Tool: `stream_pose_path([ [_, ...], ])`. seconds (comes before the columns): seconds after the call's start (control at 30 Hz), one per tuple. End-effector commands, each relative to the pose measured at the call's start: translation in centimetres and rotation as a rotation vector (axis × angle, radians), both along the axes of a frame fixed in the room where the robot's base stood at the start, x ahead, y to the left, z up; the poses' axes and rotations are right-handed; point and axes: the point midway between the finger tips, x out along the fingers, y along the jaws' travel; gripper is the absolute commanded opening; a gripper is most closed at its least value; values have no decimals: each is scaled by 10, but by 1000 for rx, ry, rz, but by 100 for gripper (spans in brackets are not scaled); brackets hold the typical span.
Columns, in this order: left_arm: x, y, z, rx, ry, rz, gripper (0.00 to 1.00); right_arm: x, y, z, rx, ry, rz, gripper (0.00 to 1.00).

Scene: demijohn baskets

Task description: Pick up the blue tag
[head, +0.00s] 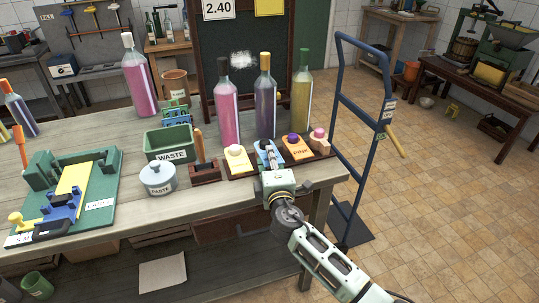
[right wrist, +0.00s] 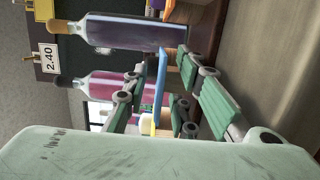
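The blue tag (head: 262,160) lies near the right end of the workbench, in a row of coloured tags with small knobs. My right gripper (head: 268,155) is over it and hides much of it. In the right wrist view the blue tag (right wrist: 161,82) shows as a narrow blue strip between the fingers of my right gripper (right wrist: 165,95). The fingers are apart, with a gap visible on both sides of the strip; I cannot tell whether they touch it. My left gripper is not in view.
A yellow tag (head: 237,163) is left of the gripper and an orange tag (head: 297,151) right of it. Pink (head: 226,118), purple (head: 265,105) and olive (head: 301,100) bottles stand close behind. The waste bin (head: 169,143) and paste pot (head: 158,180) are left. A blue hand truck (head: 373,160) stands right.

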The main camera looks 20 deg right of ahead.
Motion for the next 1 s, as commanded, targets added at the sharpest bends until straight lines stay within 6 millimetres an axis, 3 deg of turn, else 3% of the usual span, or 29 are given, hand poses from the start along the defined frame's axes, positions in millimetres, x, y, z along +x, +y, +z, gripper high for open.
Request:
stream_pose_path([
  [0.27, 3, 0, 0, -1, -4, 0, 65, 0, 0, 0, 0, 0, -1, 0],
  [0.73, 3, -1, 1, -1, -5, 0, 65, 0, 0, 3, 0, 0, -1, 0],
  [0.87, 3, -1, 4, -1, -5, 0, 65, 0, -1, 15, 1, -2, -2, 0],
  [1.0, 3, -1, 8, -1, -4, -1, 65, 0, 0, 39, 1, -5, 0, 0],
])
